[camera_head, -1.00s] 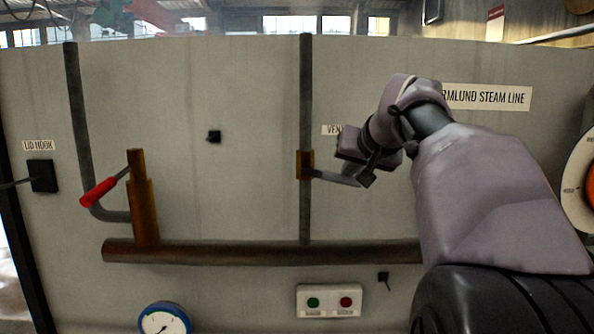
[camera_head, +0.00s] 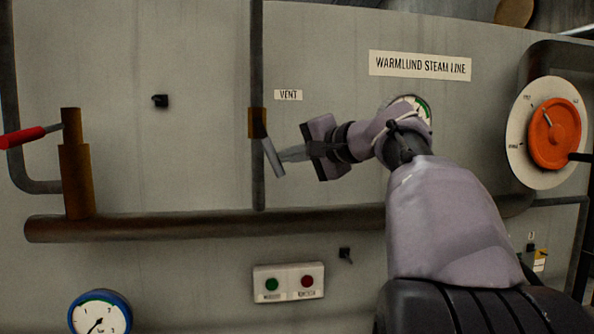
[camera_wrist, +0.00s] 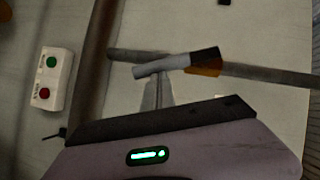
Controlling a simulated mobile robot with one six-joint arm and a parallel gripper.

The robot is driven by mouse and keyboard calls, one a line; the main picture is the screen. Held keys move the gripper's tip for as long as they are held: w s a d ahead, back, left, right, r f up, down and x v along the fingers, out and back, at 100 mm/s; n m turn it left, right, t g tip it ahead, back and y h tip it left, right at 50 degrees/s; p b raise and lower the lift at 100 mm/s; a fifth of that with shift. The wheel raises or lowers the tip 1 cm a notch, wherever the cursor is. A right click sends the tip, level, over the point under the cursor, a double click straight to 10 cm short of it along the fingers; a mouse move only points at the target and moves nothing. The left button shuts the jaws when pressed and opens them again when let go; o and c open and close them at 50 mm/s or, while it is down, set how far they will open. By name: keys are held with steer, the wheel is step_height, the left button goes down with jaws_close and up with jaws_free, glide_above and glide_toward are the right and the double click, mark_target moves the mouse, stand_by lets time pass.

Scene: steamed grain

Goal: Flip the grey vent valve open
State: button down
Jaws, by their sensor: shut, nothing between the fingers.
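The grey vent valve handle (camera_head: 273,158) hangs from a brass valve body (camera_head: 257,122) on a thin vertical pipe, below the VENT label (camera_head: 288,95). It points mostly down and slightly right, at a small angle to the pipe. My gripper (camera_head: 284,156) comes from the right, shut and empty, with its fingertips at the handle's right side. In the wrist view the grey handle (camera_wrist: 162,66) crosses just beyond my fingertips (camera_wrist: 158,82); they appear to touch it. The brass body (camera_wrist: 205,67) shows beside the handle's dark end.
A thick horizontal pipe (camera_head: 150,228) runs below the valve. A red-handled valve (camera_head: 22,137) is at left, a green and red button box (camera_head: 288,283) below, and an orange dial (camera_head: 553,134) at right. A gauge is partly behind my wrist.

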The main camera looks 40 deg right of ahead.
mark_target(276, 165)
steer(key=w+a+f+m+t+b, duration=0.1)
steer(key=a+f+m+b, duration=0.1)
steer(key=b, duration=0.2)
steer(key=shift+w+t, duration=0.1)
steer(key=shift+t, duration=0.2)
steer(key=shift+w+a+b, duration=0.15)
steer(key=shift+a+b, duration=0.15)
steer(key=shift+b, duration=0.1)
steer(key=shift+w, duration=0.1)
